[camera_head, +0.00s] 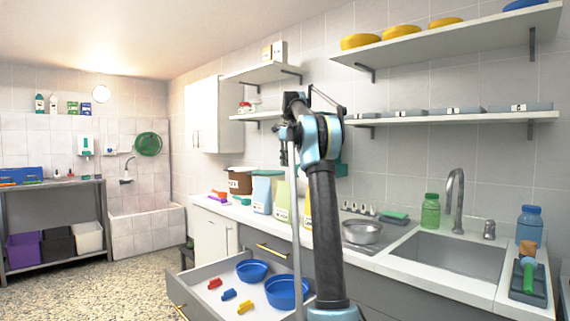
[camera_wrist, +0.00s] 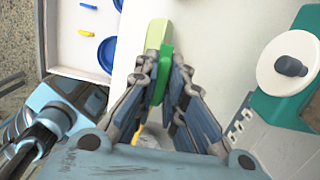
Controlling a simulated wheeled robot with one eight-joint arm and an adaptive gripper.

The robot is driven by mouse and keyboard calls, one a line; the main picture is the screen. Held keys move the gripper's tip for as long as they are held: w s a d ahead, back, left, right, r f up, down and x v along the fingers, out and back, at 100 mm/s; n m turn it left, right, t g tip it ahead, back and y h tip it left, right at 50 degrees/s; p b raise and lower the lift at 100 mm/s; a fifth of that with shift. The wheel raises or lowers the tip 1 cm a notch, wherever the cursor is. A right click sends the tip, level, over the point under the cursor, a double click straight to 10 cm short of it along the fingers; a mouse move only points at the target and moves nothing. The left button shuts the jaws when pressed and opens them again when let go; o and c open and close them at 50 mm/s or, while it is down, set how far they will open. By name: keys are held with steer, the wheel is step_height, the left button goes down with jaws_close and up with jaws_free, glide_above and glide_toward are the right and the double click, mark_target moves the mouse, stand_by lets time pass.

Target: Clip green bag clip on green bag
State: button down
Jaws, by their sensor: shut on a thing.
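The green bag (camera_head: 283,201) stands upright on the counter between a pale blue bag and a yellow bag, partly behind my arm. In the wrist view a pale green strip, seemingly its top (camera_wrist: 156,34), lies just beyond my fingertips. My gripper (camera_wrist: 163,68) is shut on the green bag clip (camera_wrist: 162,72), which sits between the fingers. The clip overlaps the pale green strip in the picture; I cannot tell whether they touch. In the head view the fingertips and clip cannot be made out.
The pale blue bag (camera_head: 264,190) and yellow bag (camera_head: 307,212) stand close by. A teal object with a white disc (camera_wrist: 287,63) is at the right in the wrist view. An open drawer (camera_head: 205,291) holds blue bowls and small clips.

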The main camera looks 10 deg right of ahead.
steer(key=shift+f, duration=0.15)
steer(key=shift+f, duration=3.25)
steer(key=shift+f, duration=0.95)
stand_by(1.8)
steer(key=c, duration=1.6)
jaws_free()
steer(key=o, duration=0.5)
steer(key=shift+r, duration=2.5)
